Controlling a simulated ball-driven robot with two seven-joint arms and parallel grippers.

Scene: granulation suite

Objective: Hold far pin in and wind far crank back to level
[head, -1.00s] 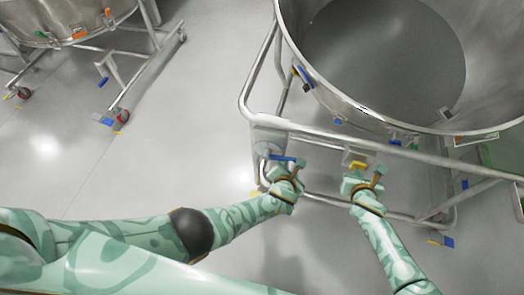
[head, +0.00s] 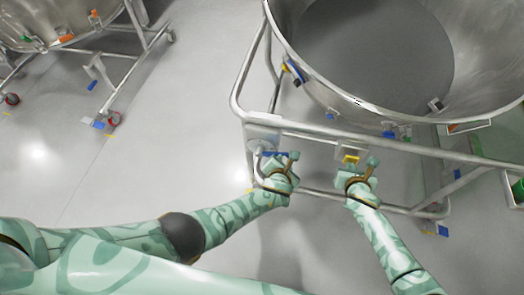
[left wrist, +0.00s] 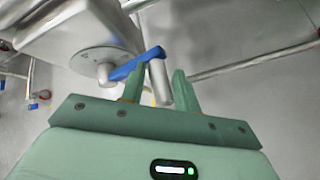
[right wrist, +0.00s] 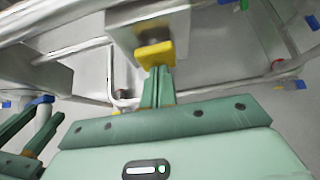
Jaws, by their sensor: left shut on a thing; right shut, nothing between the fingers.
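The far crank has a blue arm (left wrist: 137,64) on a round grey hub and a grey handle (left wrist: 158,82). The blue arm also shows in the head view (head: 276,154). My left gripper (left wrist: 157,88) is shut on the handle, with one finger on each side. The blue arm slants up from hub to handle in the left wrist view. The far pin has a yellow knob (right wrist: 155,54) on a grey block, also seen in the head view (head: 351,159). My right gripper (right wrist: 158,75) is shut and empty, its fingertips at the knob's lower edge; whether they press it is unclear.
A big steel bowl (head: 470,70) hangs above the tubular frame (head: 236,95) that carries the crank and pin. Frame rails pass close to both grippers. A second bowl on a wheeled stand (head: 135,60) is at upper left. The floor at left is clear.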

